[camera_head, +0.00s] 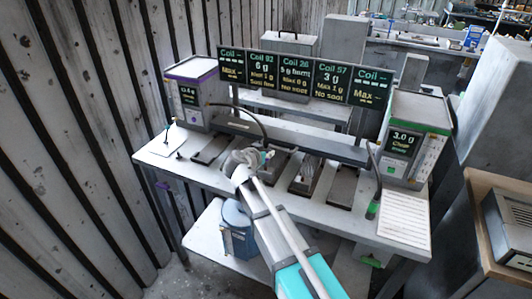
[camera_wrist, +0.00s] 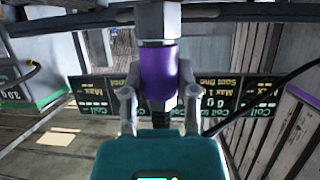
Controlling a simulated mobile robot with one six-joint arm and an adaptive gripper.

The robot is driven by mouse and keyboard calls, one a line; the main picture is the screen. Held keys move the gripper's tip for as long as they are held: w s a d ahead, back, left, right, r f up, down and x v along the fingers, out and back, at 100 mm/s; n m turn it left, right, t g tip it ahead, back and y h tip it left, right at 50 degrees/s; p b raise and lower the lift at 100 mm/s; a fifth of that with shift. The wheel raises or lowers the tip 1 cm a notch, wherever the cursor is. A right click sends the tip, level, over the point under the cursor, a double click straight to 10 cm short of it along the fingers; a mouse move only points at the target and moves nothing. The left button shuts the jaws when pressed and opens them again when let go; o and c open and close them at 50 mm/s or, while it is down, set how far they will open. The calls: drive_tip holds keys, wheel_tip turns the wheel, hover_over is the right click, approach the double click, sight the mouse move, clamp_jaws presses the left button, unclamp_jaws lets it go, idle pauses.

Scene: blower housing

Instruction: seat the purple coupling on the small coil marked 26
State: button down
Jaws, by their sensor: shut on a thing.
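The purple coupling (camera_wrist: 158,72) is a purple cylinder below a grey block in the wrist view. It sits between the two grey fingers of my gripper (camera_wrist: 160,95), which is shut on it. In the head view my gripper (camera_head: 246,163) is over the middle-left of the bench; the coupling cannot be made out there. The sign for coil 26 (camera_head: 295,73) is the middle panel of the row behind the bench. The spot in front of it is partly hidden by my gripper, so coil 26 itself is not clear.
A purple-trimmed instrument (camera_head: 190,97) stands at the bench's left, a green-trimmed one (camera_head: 408,140) at its right, both with dark cables. A rail (camera_head: 300,140) crosses behind the stations. A white sheet (camera_head: 403,218) lies front right. A blue canister (camera_head: 238,228) stands below.

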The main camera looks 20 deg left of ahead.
sight(266, 141)
drive_tip(key=shift+f+b, duration=1.1)
drive_tip(key=shift+f, duration=0.1)
drive_tip(key=shift+c, duration=1.5)
unclamp_jaws()
drive_tip(key=shift+r, duration=0.2)
wheel_tip(266, 141, up, 8)
drive_tip(key=p, duration=0.7)
drive_tip(key=shift+f+p, duration=0.25)
drive_tip(key=shift+p, duration=0.15)
drive_tip(key=s+d, duration=0.3)
drive_tip(key=s, duration=0.3)
drive_tip(key=s+d+r+y+p, duration=0.1)
drive_tip(key=s+d, duration=0.2)
drive_tip(key=s, duration=0.4)
drive_tip(key=shift+s+d+n, duration=0.15)
drive_tip(key=shift+d+n, duration=0.2)
drive_tip(key=shift+n, duration=0.05)
